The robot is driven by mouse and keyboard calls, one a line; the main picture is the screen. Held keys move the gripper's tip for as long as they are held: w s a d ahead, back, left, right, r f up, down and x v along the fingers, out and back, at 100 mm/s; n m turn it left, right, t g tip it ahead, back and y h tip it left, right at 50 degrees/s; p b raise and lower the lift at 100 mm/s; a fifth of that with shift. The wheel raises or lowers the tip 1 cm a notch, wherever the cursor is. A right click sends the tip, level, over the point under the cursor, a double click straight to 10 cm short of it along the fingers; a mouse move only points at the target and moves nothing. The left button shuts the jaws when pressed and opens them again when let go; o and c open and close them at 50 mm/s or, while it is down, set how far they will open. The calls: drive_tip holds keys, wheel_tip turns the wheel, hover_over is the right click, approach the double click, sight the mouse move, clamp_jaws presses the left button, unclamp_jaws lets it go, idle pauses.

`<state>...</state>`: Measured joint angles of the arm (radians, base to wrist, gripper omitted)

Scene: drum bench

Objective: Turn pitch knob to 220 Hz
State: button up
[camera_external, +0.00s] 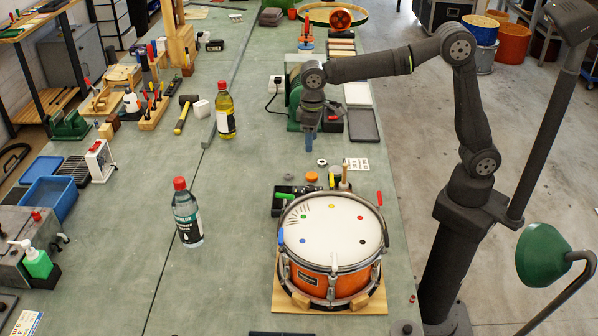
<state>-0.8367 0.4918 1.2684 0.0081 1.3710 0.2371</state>
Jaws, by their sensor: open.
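My gripper (310,142) hangs pointing down over the bench, behind the drum in the picture and next to the green machine. It is open, and nothing shows between its fingers. The pitch knob cannot be made out at this size. Another white box with a dark and red front (99,160) stands far to the left. I cannot tell which of these, if either, carries the knob or a Hz reading.
An orange drum (335,232) with coloured dots sits on a wooden board in front of my gripper. A dark tray of small parts (286,199) lies behind the drum. Bottles (187,215) and a mallet (184,115) stand or lie left.

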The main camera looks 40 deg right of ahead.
drive_tip(key=m, duration=0.8)
approach(310, 188)
wheel_tip(310, 188, down, 9)
drive_tip(key=shift+r, duration=0.1)
drive_tip(key=c, duration=1)
